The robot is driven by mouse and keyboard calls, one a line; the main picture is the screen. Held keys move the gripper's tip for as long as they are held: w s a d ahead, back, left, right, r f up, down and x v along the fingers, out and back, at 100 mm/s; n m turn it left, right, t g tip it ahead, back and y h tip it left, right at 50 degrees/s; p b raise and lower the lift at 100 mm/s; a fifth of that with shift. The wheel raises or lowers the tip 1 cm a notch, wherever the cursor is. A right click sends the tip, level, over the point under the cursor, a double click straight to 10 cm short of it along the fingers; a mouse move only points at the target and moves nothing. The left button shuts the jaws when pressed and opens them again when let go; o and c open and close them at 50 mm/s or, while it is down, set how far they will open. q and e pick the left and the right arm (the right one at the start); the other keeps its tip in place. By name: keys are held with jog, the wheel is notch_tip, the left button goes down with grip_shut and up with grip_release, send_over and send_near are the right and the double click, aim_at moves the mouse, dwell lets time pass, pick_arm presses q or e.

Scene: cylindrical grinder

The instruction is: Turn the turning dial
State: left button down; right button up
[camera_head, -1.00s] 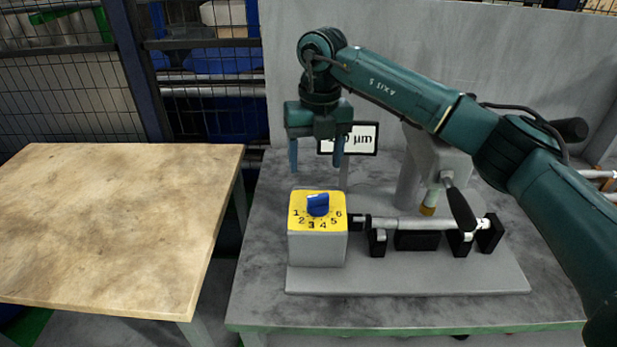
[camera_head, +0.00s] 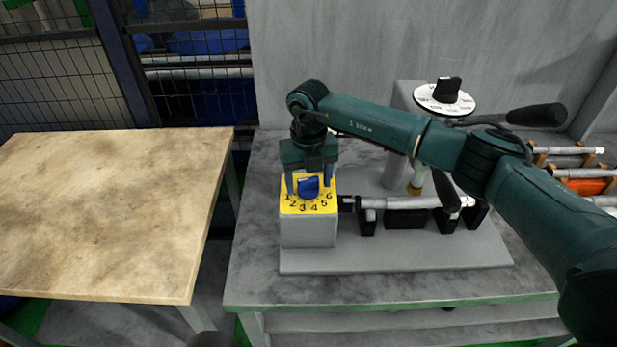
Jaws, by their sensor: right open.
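The turning dial is a blue knob (camera_head: 308,188) on a yellow numbered plate (camera_head: 305,208) on top of a grey box (camera_head: 308,232). The numbers 2 to 6 show clearly on the plate. My right gripper (camera_head: 308,187) points down over the dial, open, with one finger on each side of the blue knob. Whether the fingers touch the knob cannot be told. The gripper body covers the back of the yellow plate. My left gripper is not in view.
The grinder's grey base (camera_head: 400,260) stands on a grey table (camera_head: 250,280), with a metal shaft (camera_head: 400,203) in black holders right of the dial. A white round dial with a black knob (camera_head: 446,90) sits behind. A bare wooden table (camera_head: 110,210) is at the left.

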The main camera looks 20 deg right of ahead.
jog(key=shift+f, duration=0.25)
jog(key=c, duration=0.9)
jog(key=shift+c, duration=0.2)
